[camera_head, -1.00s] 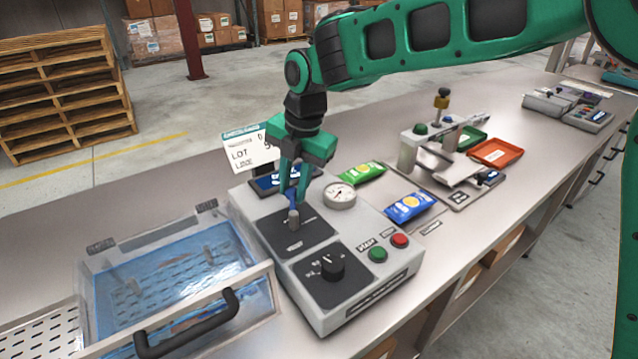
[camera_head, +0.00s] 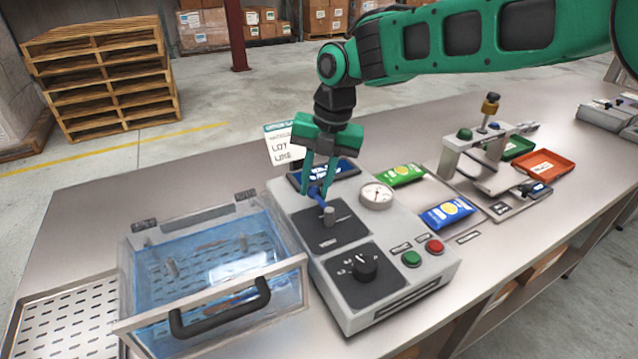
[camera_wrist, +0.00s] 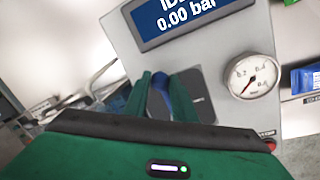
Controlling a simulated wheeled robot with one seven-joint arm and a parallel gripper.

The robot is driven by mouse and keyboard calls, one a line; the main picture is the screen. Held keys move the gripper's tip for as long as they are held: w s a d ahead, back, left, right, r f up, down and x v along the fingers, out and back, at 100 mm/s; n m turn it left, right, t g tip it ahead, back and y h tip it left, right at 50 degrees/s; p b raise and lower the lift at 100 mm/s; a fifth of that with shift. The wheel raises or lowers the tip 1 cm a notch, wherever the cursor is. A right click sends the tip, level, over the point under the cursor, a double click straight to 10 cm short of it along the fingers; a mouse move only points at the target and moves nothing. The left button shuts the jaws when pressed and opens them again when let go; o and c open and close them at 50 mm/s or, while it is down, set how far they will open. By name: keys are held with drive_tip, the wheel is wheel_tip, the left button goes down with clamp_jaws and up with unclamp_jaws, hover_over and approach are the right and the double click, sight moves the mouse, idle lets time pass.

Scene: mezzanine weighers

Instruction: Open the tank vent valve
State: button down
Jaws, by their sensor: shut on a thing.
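The vent valve has a blue lever (camera_head: 317,195) on a grey metal stem (camera_head: 329,215), on a dark plate of the grey control box (camera_head: 420,280). My gripper (camera_head: 318,188) reaches down from above and is shut on the blue lever. In the wrist view the blue lever (camera_wrist: 180,98) shows between the green fingers, its far end partly hidden. The clear tank (camera_head: 210,260) holds blue water left of the box. A round gauge (camera_head: 377,195) sits right of the lever; its display (camera_wrist: 190,12) in the wrist view reads 0.00 bar.
A black knob (camera_head: 364,266), green button (camera_head: 411,258) and red button (camera_head: 435,246) are on the box front. Green (camera_head: 400,175) and blue (camera_head: 447,213) packets lie to the right, before a sealing stand (camera_head: 480,155). A perforated tray (camera_head: 65,320) is at left.

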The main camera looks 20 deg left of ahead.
drive_tip(key=shift+r, duration=0.15)
drive_tip(key=c, duration=1.5)
unclamp_jaws()
drive_tip(key=shift+s, duration=0.1)
drive_tip(key=r, duration=0.3)
drive_tip(key=d+r, duration=0.1)
drive_tip(key=r, duration=0.3)
drive_tip(key=d+r, duration=0.1)
drive_tip(key=r, duration=0.2)
drive_tip(key=shift+w+r, duration=0.25)
drive_tip(key=shift+w, duration=0.1)
